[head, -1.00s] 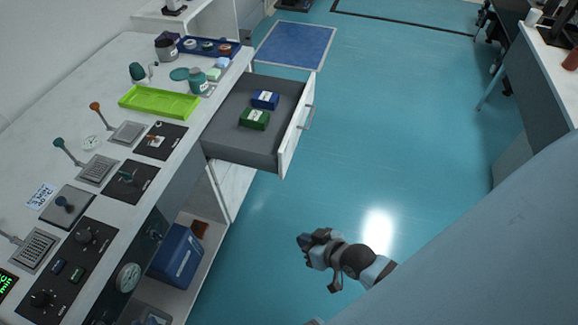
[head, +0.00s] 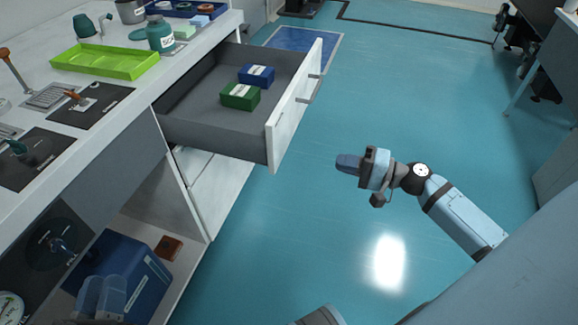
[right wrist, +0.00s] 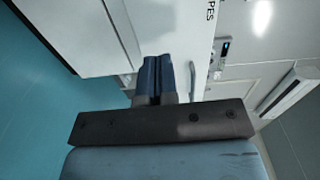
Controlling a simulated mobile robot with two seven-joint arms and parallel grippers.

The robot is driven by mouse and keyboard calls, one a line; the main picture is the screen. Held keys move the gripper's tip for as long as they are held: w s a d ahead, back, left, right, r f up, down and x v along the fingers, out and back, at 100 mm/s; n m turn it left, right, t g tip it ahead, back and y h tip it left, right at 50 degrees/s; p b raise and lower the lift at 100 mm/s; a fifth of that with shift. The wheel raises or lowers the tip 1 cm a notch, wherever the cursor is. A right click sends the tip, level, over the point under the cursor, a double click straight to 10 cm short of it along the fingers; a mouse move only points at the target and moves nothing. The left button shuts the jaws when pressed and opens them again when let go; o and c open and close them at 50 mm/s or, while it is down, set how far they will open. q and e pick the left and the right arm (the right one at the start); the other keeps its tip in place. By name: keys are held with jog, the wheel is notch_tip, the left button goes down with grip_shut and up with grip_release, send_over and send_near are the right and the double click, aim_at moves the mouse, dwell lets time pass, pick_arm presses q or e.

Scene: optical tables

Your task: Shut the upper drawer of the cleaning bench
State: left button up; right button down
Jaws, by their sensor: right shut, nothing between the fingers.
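The upper drawer (head: 212,125) of the cleaning bench stands pulled out over the floor. Its white front (head: 296,105) with a grey handle (head: 314,88) faces right. A green box (head: 240,97) and a blue box (head: 257,76) lie inside. My right gripper (head: 347,163) is shut and empty, over the floor to the right of the drawer front and apart from it. In the right wrist view its closed fingers (right wrist: 159,75) point toward a white panel with partly cut-off lettering.
The bench top (head: 128,92) carries a lime tray (head: 105,61), a teal bottle (head: 160,36) and control panels. A blue container (head: 125,272) stands on the open shelf below. Another table is at the right edge. The floor (head: 300,215) beside the drawer is clear.

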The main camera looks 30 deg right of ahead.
jog(key=b, duration=0.1)
send_near(279, 146)
jog(key=x, duration=0.6)
jog(key=shift+w+f, duration=0.2)
jog(key=shift+w, duration=0.05)
jog(key=shift+w+a, duration=0.4)
jog(key=shift+w, duration=0.05)
jog(key=shift+w+a, duration=0.1)
